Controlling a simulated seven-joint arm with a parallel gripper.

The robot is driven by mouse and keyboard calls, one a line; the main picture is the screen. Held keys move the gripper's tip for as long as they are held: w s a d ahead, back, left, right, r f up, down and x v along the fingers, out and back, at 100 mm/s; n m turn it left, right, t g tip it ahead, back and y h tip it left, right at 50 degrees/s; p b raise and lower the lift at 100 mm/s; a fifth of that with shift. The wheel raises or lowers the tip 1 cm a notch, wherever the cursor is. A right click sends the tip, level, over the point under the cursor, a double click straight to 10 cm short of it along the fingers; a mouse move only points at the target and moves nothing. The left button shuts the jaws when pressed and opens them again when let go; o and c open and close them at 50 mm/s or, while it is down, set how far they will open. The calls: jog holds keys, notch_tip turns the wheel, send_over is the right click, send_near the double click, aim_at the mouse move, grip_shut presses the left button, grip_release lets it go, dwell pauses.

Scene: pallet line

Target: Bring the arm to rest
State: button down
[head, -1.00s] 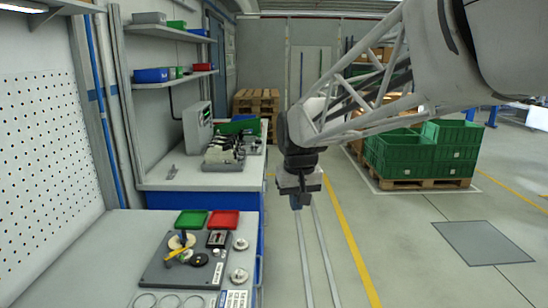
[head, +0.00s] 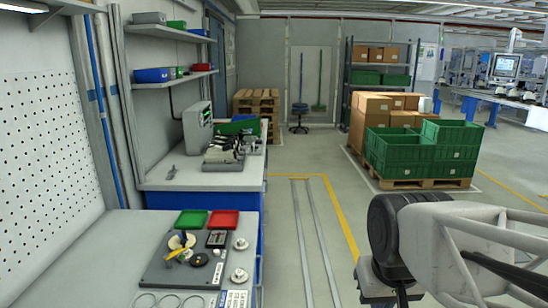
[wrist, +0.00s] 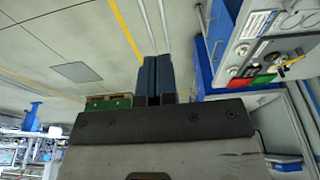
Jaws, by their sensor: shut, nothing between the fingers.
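My gripper (wrist: 156,62) shows in the wrist view as two blue fingers side by side, shut with nothing between them. Beyond the fingers is open floor. In the head view my arm is at the lower right, with its wrist near the bottom edge; the fingertips cannot be made out there. The gripper is over the floor, apart from the bench and the pallet.
The near bench (head: 100,255) at left holds a grey plate with parts, a green tray (head: 191,219) and a red tray (head: 224,220). A second bench (head: 185,183) stands behind. Green crates (head: 395,155) sit on a pallet at right. The middle floor (head: 335,215) is clear.

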jog(key=s, duration=0.1)
jog(key=s+f, duration=0.1)
jog(key=s+d, duration=0.1)
jog(key=shift+s+f, duration=0.2)
jog(key=shift+f, duration=0.15)
jog(key=w+a+r+n, duration=0.1)
jog(key=w+a+r, duration=0.1)
jog(key=w+a, duration=0.6)
jog(key=w+a+r+n+g, duration=0.1)
jog(key=w+a+r, duration=0.15)
jog(key=w, duration=1.05)
jog(key=w+a+r+n, duration=0.1)
jog(key=w+a, duration=0.5)
jog(key=w, duration=0.4)
jog(key=w+a+f+n, duration=0.1)
jog(key=w+a+f, duration=0.3)
jog(key=w+a, duration=0.3)
jog(key=w+a+f+n+g, duration=0.1)
jog(key=w+a+f, duration=0.4)
jog(key=a, duration=1)
jog(key=w+a+f+n, duration=0.1)
jog(key=w+a+f, duration=0.4)
jog(key=w+a, duration=0.3)
jog(key=shift+w+a+f+g, duration=0.25)
jog(key=shift+w+a+g, duration=0.05)
jog(key=shift+a, duration=1.15)
